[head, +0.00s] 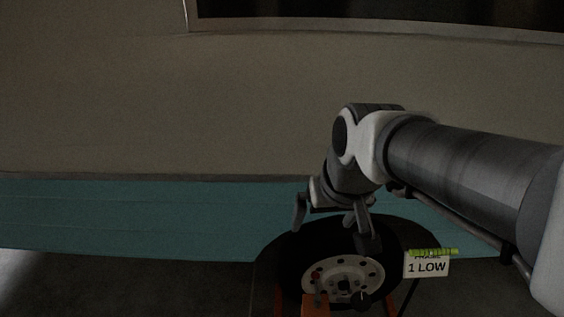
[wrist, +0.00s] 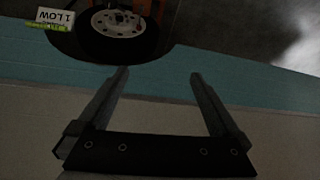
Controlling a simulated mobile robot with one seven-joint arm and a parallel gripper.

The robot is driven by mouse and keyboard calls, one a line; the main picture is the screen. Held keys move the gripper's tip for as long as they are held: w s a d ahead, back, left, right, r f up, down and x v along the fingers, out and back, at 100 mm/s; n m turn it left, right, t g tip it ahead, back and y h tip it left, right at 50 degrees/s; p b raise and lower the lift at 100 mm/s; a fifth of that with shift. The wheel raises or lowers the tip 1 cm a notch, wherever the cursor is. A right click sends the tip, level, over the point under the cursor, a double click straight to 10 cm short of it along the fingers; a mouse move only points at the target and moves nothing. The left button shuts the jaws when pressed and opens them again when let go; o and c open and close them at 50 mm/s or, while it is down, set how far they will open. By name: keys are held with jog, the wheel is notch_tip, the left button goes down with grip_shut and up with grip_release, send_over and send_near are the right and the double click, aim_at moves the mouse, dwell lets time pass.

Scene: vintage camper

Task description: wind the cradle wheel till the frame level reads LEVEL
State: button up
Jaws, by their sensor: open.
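A black tyre with a pale round-holed rim (head: 343,272) stands upright by the camper wall, low in the head view; the rim also shows upside down in the wrist view (wrist: 118,23). Orange cradle parts (head: 316,305) are around and in front of it. A small black knob-like part (head: 360,298) shows before the rim; I cannot tell whether it is the winding wheel. A white card (head: 427,267) at the right reads "1 LOW", with a green-yellow level tube (head: 433,252) along its top. My gripper (head: 334,232) is open and empty, by the tyre's top; its fingers (wrist: 158,75) are spread apart.
The camper side, beige above (head: 150,110) and teal below (head: 130,215), runs behind the tyre. A dark window (head: 380,12) is at the top. The dark floor (head: 130,285) left of the tyre looks clear. The lower part of the cradle is cut off.

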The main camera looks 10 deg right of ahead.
jog(key=w+d+f+m+g+b, duration=0.1)
jog(key=w+d+f+b, duration=0.15)
jog(key=w+f, duration=0.2)
jog(key=w+d+f+m+b, duration=0.1)
jog(key=w+d+f+b, duration=0.1)
jog(key=w+d+f, duration=0.3)
jog(key=m+g+b, duration=0.2)
jog(key=g+b, duration=0.1)
jog(key=b, duration=0.6)
send_over(362, 301)
notch_tip(362, 301, down, 33)
jog(key=shift+y, duration=0.3)
notch_tip(362, 301, down, 18)
jog(key=b, duration=0.5)
jog(key=shift+w+r, duration=0.1)
jog(key=shift+r, duration=0.15)
jog(key=c, duration=1.1)
